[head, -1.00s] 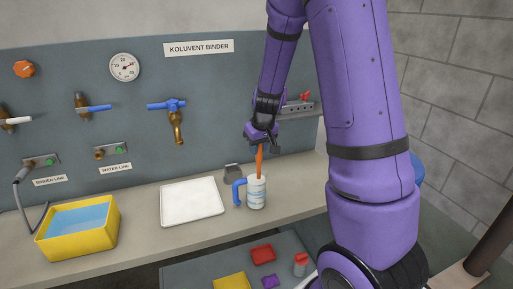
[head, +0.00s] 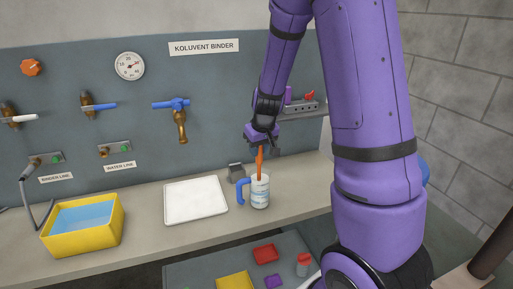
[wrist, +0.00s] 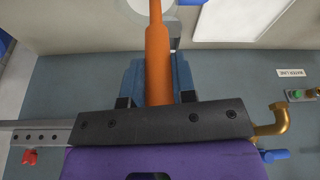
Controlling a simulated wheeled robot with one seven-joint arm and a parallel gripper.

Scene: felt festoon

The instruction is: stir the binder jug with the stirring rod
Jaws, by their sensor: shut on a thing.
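My gripper (head: 262,142) is shut on the orange stirring rod (head: 260,165), above the binder jug. The rod points down and its lower end is inside the jug, hidden by the jug's wall. The binder jug (head: 260,192) is white with blue markings and a blue handle on its left, and stands upright on the bench. In the wrist view the rod (wrist: 158,55) runs between the blue-grey fingers (wrist: 158,80), and part of the jug's rim shows at the top edge behind it.
A white tray (head: 196,217) lies left of the jug. A yellow tub (head: 119,239) of blue liquid stands farther left. A small grey object (head: 236,171) sits behind the jug. A brass tap (head: 181,130) is on the wall panel. A lower grey surface (head: 208,271) in front holds small coloured items.

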